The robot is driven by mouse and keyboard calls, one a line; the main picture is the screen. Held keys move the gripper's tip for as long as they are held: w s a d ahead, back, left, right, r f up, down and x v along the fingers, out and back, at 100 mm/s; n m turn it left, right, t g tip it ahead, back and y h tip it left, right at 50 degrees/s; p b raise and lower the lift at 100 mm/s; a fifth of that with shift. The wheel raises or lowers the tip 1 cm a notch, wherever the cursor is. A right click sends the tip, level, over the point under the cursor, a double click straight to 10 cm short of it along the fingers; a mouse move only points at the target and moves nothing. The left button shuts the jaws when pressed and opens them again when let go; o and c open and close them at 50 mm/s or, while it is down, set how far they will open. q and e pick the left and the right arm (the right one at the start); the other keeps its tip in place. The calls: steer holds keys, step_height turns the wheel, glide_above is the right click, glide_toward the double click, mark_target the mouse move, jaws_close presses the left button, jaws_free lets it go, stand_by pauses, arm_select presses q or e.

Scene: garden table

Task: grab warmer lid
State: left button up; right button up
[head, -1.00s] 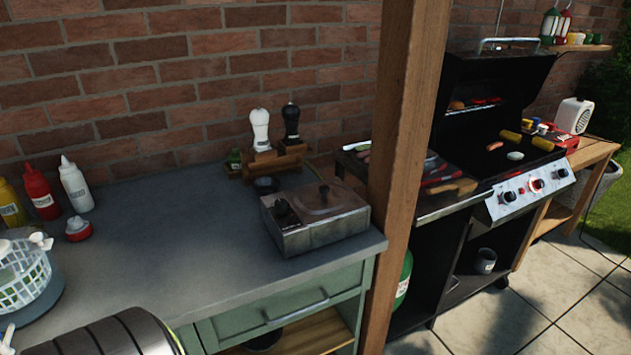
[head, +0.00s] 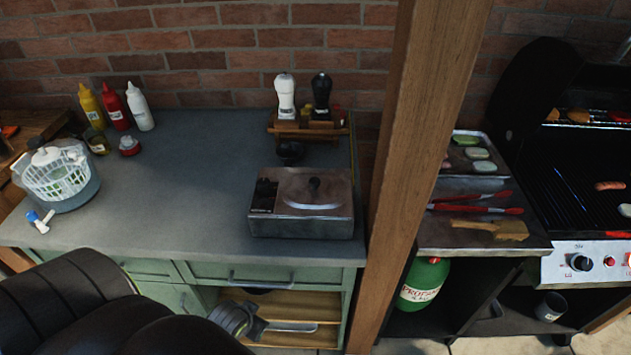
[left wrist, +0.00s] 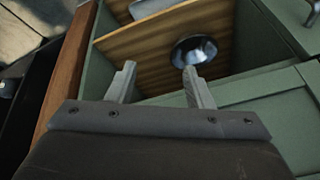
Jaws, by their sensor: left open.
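The warmer (head: 272,224) is a grey metal box near the right front edge of the counter. Its lid (head: 325,191) lies on top, with a dark round knob in the middle. My left gripper (head: 268,325) is low in front of the cabinet's open shelves, below and in front of the warmer. In the left wrist view its two pale fingers (left wrist: 158,80) are spread apart with nothing between them. The warmer does not show in that view. My right gripper is not in either view.
A wooden post (head: 410,150) stands just right of the counter (head: 190,190). A salt and pepper stand (head: 300,134) and small dark cup (head: 291,150) are behind the warmer. Sauce bottles and a salad spinner (head: 75,188) are at left. The middle counter is clear.

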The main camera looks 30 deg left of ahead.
arm_select(q)
steer(key=w+d+r+m+t+h+p, duration=0.15)
steer(key=w+r+t, duration=0.3)
steer(key=r, duration=1.45)
steer(key=w+r+t+h+p, duration=0.1)
steer(key=w+r+t+p, duration=0.35)
steer(key=r, duration=1.35)
steer(key=g+b, duration=0.1)
steer(key=b, duration=0.3)
glide_toward(312, 183)
steer(key=x, duration=0.5)
steer(key=shift+w, duration=0.15)
steer(key=shift+w+f, duration=0.25)
steer(key=shift+w, duration=0.1)
steer(key=shift+w+f+p, duration=0.2)
steer(key=shift+w+p, duration=0.2)
steer(key=shift+w, duration=0.15)
steer(key=shift+p+x, duration=0.45)
steer(key=shift+x, duration=1.55)
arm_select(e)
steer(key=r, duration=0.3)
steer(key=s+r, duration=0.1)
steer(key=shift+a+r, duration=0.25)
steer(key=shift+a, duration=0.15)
